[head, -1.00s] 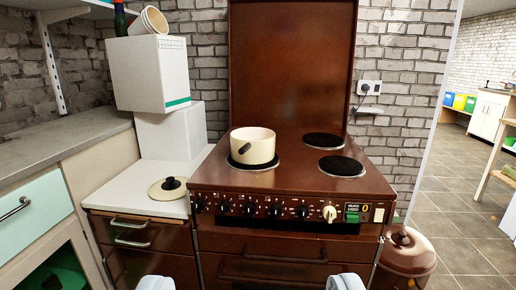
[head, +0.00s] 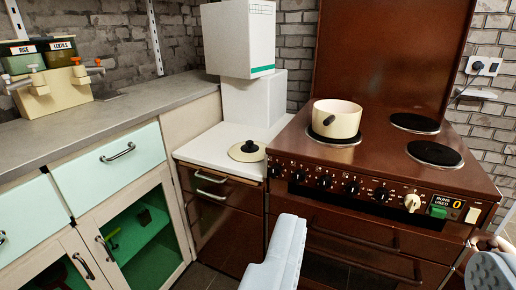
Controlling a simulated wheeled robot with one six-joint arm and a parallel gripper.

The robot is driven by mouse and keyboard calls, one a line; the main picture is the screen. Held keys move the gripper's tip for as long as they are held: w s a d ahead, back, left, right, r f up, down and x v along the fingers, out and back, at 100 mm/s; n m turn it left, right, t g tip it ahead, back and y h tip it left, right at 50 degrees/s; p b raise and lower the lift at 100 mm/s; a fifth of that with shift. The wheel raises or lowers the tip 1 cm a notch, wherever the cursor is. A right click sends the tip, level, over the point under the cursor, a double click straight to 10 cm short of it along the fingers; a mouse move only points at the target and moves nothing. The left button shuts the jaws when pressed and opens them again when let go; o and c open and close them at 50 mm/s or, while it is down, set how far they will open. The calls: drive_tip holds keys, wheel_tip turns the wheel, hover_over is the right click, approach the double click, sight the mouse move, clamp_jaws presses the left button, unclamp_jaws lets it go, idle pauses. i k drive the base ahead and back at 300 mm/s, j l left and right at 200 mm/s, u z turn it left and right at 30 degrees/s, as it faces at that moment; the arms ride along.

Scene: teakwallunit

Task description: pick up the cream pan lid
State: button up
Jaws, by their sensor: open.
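The cream pan lid (head: 240,152) with a black knob lies flat on the white worktop (head: 196,148) left of the brown stove, knob up. My gripper (head: 378,268) shows at the bottom edge as two pale grey fingers, wide apart and empty. It is in front of the stove, nearer to me than the lid and to its right, and not touching it.
White boxes (head: 238,40) are stacked behind the lid. The brown stove (head: 380,165) borders the worktop on the right. A grey counter (head: 110,118) with mint drawers (head: 108,165) stands at the left, holding jars (head: 62,50) and a cream rack (head: 52,90).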

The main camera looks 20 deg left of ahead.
sight(249, 150)
drive_tip(key=i+j+u, duration=0.1)
drive_tip(key=i+j, duration=0.15)
drive_tip(key=i, duration=0.25)
drive_tip(key=i+j+u, duration=0.15)
drive_tip(key=i, duration=0.3)
drive_tip(key=i+j+u, duration=0.1)
drive_tip(key=i+j, duration=0.15)
drive_tip(key=i, duration=0.25)
